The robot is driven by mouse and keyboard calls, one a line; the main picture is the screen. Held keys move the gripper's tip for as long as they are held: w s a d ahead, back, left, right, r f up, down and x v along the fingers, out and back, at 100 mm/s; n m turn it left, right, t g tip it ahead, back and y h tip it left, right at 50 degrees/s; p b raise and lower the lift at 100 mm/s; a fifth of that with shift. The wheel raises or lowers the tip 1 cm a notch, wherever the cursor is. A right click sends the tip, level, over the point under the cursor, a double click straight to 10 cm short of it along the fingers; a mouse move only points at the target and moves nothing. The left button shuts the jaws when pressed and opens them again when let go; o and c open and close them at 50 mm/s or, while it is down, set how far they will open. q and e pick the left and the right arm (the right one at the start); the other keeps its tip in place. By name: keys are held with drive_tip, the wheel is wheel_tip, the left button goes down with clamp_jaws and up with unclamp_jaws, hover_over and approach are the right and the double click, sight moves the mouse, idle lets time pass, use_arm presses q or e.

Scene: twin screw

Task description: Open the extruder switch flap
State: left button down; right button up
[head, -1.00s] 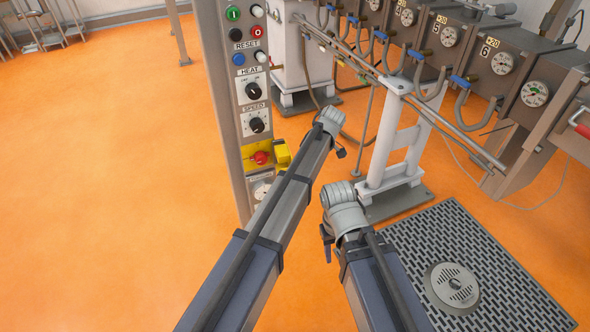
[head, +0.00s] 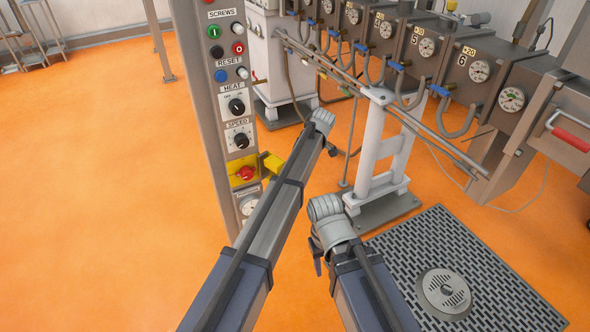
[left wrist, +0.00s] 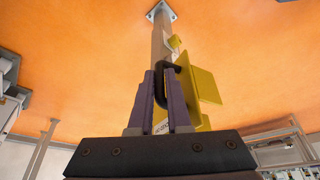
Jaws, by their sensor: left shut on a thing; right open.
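The yellow switch housing (head: 243,183) with its red button (head: 246,173) sits low on the grey control column. The yellow flap (head: 273,164) stands out to the right of the button, which shows uncovered. In the left wrist view the flap (left wrist: 207,86) juts right from the column. There my left gripper (left wrist: 166,82) is shut on a dark curved handle (left wrist: 185,68) beside the flap. In the head view my left forearm hides that gripper. My right gripper (head: 317,262) shows only partly, below its wrist, open and away from the column.
The control column (head: 192,75) carries buttons and knobs above the switch. A white stand (head: 371,150) and the extruder barrel with gauges (head: 479,70) are to the right. A floor grate (head: 400,265) lies at lower right. The orange floor at left is clear.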

use_arm(q)
drive_tip(key=shift+a, duration=0.35)
drive_tip(key=c, duration=1.2)
unclamp_jaws()
drive_tip(key=shift+o, duration=0.2)
drive_tip(key=shift+r, duration=0.1)
drive_tip(key=shift+d+r+p, duration=0.15)
drive_tip(key=shift+r+p, duration=0.25)
drive_tip(key=shift+p, duration=0.1)
drive_tip(key=p+v, duration=0.6)
drive_tip(key=v, duration=0.1)
drive_tip(key=shift+d+f, duration=0.15)
